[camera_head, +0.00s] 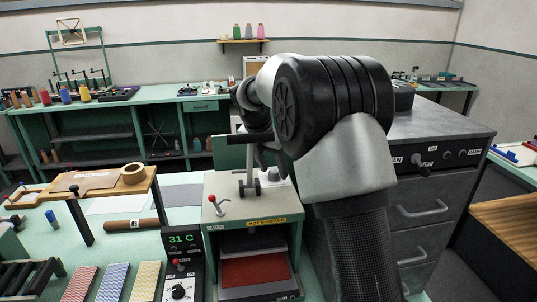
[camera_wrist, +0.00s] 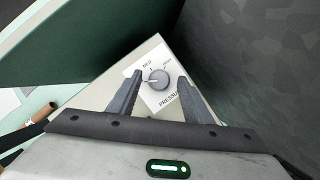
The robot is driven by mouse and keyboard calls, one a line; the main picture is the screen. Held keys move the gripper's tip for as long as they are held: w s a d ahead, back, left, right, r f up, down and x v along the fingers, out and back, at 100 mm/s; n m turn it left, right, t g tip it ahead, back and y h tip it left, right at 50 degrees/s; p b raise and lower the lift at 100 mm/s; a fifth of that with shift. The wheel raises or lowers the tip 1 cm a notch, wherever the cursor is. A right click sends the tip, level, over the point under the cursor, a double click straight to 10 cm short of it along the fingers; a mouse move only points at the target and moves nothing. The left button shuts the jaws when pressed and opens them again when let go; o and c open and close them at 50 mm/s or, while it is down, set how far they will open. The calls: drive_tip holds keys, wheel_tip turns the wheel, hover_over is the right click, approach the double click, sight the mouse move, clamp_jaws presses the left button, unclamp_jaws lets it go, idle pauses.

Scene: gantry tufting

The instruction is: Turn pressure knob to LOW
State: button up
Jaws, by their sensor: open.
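The pressure knob (camera_wrist: 158,79) is a small round grey knob on a white label plate in the wrist view. "MED" is readable above it, another mark stands to its upper right, and "PRESSURE" is partly readable below. No LOW mark is readable. The knob's setting is too small to tell surely. My gripper (camera_wrist: 160,75) is open, with one finger on each side of the knob in this view. Contact cannot be told.
A red-balled lever (camera_head: 212,199) stands on the press top. A control box (camera_head: 182,262) reading 31 C is at its left. A dark green panel (camera_wrist: 90,45) is close to the gripper in the wrist view. A grey drawer cabinet (camera_head: 420,180) stands right of the press.

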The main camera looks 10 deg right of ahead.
drive_tip(key=v, duration=1.7)
drive_tip(key=shift+a, duration=0.1)
